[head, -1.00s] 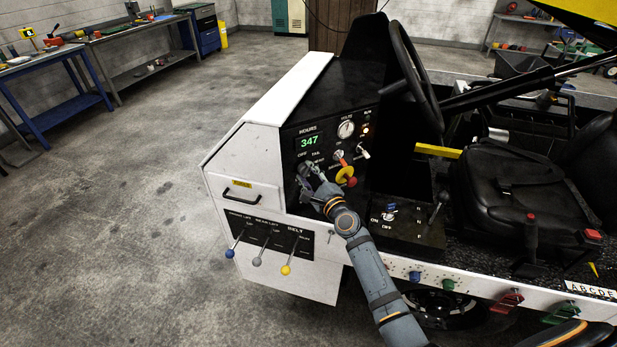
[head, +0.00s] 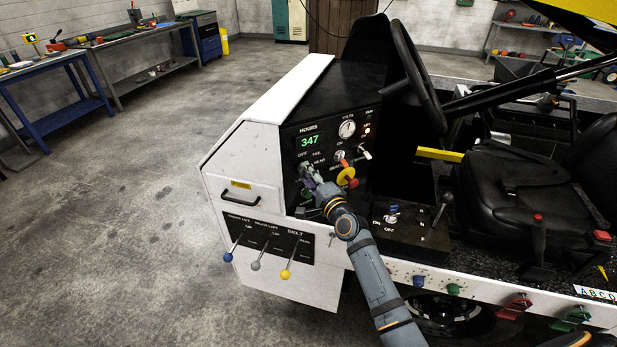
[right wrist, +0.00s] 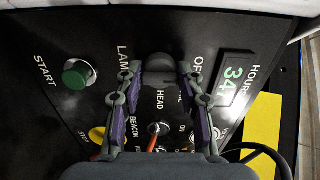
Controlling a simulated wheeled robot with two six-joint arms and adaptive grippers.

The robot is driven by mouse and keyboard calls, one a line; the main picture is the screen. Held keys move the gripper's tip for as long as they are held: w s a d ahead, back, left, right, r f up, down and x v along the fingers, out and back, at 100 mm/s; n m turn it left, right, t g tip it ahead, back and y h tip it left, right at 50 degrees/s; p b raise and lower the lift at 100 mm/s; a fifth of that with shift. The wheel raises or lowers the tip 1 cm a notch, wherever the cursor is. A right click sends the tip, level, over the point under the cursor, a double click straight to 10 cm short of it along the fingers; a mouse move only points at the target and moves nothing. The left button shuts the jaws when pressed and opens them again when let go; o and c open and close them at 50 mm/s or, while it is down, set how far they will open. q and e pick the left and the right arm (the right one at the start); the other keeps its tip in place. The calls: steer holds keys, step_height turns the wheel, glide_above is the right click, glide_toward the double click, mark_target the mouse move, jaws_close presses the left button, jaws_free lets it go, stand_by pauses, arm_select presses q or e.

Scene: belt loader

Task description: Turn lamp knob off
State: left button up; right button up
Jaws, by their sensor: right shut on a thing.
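The lamp knob (right wrist: 160,64) is a dark, rounded knob on the black panel, below the OFF, TAIL and HEAD labels in the head view. In the right wrist view it sits between the fingertips of my right gripper (right wrist: 158,78), which is shut on it. In the head view my right gripper (head: 309,178) reaches the panel and mostly hides the knob, so its pointer setting cannot be read. My left gripper is not in view.
A green START button (right wrist: 79,74) is beside the knob. A red-and-yellow stop knob (head: 347,177) and an orange-tipped switch (head: 342,158) are close to the right of my gripper. The HOURS display (head: 309,141) is above. Belt levers (head: 286,273) stand below.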

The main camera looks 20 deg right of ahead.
stand_by(0.4)
steer(key=o, duration=1.2)
steer(key=shift+c, duration=0.2)
steer(key=s+d, duration=0.2)
steer(key=s, duration=0.9)
steer(key=shift+s, duration=0.4)
steer(key=shift+d, duration=0.1)
